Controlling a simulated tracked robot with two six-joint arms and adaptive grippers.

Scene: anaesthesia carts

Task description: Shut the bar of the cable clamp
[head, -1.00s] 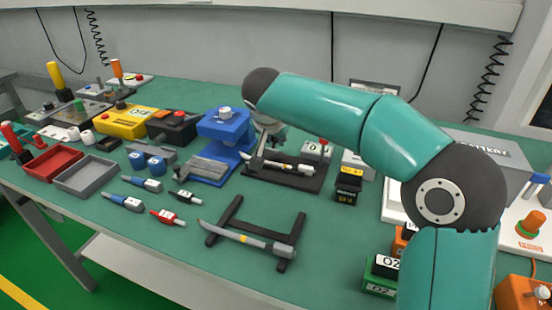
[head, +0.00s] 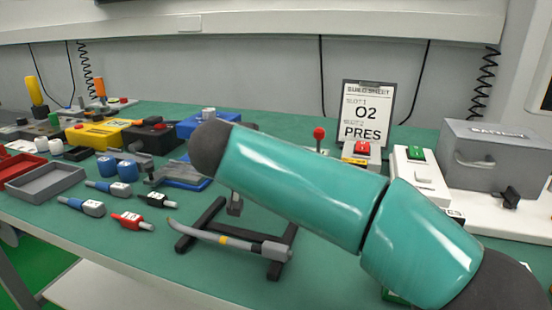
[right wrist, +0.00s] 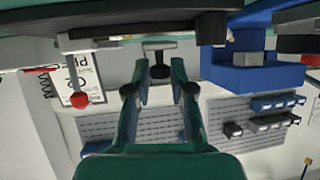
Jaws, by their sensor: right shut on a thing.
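In the right wrist view, the fingers of my right gripper (right wrist: 161,72) close around a small dark T-shaped piece (right wrist: 158,48), which looks like the handle of the clamp's bar. It stands between the fingertips. The clamp itself is almost wholly hidden behind my right arm in the head view, so I cannot tell how far the bar is turned. My right gripper is also hidden there. A small dark and grey part (head: 235,205) shows just under the arm; I cannot tell what it is. My left gripper is not in view.
A grey cable piece (head: 235,240) lies across a black stand (head: 185,241) in front of my arm. A blue device (head: 186,127) stands behind to the left. A grey battery box (head: 505,150) is at the right, a build sheet (head: 367,108) at the back.

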